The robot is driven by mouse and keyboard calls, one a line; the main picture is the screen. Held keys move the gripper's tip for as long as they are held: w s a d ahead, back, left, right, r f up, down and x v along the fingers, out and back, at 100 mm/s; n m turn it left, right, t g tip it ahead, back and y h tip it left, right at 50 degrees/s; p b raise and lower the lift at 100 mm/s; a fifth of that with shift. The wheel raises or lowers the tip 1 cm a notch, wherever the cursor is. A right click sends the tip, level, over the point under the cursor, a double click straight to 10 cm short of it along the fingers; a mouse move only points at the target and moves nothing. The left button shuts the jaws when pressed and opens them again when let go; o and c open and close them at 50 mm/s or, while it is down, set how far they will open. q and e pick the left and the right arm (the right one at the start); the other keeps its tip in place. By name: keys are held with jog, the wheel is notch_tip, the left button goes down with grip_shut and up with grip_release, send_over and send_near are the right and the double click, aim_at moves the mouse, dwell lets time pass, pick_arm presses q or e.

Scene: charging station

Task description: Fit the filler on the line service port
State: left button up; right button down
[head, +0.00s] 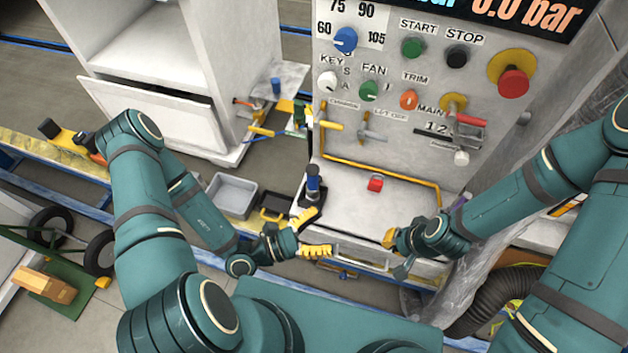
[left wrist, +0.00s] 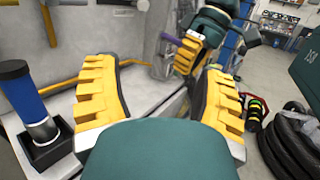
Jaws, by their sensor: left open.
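What looks like the filler, a blue cylinder with a silver lower end (head: 313,183), stands upright in a black holder (head: 308,200) on the white ledge. It shows at the left of the left wrist view (left wrist: 22,95), outside my fingers. My left gripper (head: 318,233) is open and empty, just in front of the holder; its yellow fingers (left wrist: 160,88) are spread wide. My right gripper (head: 391,240) is to the right at the ledge's front; whether its jaws are open is unclear. Several fittings sit on the panel; I cannot tell which is the line service port.
The white control panel (head: 395,130) rises behind the ledge, with knobs, T-handles and a red stop button (head: 513,82). A small red piece (head: 375,183) lies on the ledge. A grey bin (head: 232,195) is to the left. The ledge between holder and red piece is clear.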

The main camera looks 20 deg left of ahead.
aim_at(310, 178)
pick_arm(q)
jog(key=w+a+f+n+t+y, duration=0.4)
jog(key=a+n+t+y, duration=0.2)
jog(key=a+n+y, duration=0.5)
jog(key=w+d, duration=0.1)
jog(key=w, duration=0.1)
jog(key=w+d+m, duration=0.1)
jog(key=w, duration=0.2)
jog(key=w+m+b, duration=0.1)
jog(key=w, duration=0.2)
jog(key=shift+w+d+f+y, duration=0.1)
jog(key=shift+d+y, duration=0.3)
jog(key=b+x, duration=0.2)
jog(key=x, duration=0.2)
jog(key=shift+w+b, duration=0.3)
jog(key=shift+w, duration=0.1)
jog(key=shift+w+d, duration=0.1)
jog(key=shift+w, duration=0.15)
jog(key=shift+c, duration=0.2)
grip_shut()
